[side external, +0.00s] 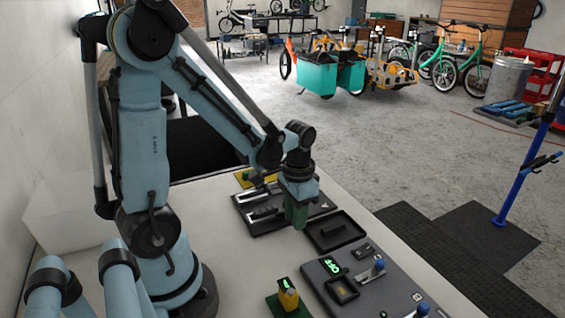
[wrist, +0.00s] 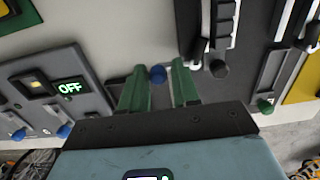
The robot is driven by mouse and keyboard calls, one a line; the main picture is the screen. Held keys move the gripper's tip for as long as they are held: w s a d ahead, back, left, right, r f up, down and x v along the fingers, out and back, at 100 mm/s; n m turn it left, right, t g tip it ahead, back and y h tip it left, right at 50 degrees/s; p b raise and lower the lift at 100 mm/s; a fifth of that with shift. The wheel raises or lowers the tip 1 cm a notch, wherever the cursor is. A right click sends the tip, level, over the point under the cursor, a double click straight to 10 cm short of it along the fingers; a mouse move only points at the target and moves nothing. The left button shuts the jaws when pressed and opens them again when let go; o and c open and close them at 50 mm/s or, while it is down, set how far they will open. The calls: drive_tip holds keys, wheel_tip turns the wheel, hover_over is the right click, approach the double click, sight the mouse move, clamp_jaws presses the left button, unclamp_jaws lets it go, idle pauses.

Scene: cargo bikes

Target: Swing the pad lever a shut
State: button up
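My gripper (side external: 297,214) points down at the near right end of a dark panel (side external: 262,222) with long pale bars. In the wrist view its two green fingers (wrist: 158,66) are apart, with a blue knob (wrist: 158,75) showing between them and a gap on each side. I cannot tell whether the fingers reach down around the knob. A dark knob (wrist: 219,69) and a green knob (wrist: 265,106) are to the right. No readable label shows which one is pad lever a. In the side view my fingers hide the knob.
A grey panel (side external: 380,295) has a green-lit display (side external: 332,265), reading OFF in the wrist view (wrist: 70,88), and blue-knobbed levers (side external: 378,265). A black tray (side external: 335,230) lies between the panels. A yellow device (side external: 288,296) stands in front. The pale tabletop (side external: 235,262) nearby is clear.

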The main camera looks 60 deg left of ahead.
drive_tip(key=shift+d+f, duration=0.15)
drive_tip(key=shift+f, duration=0.2)
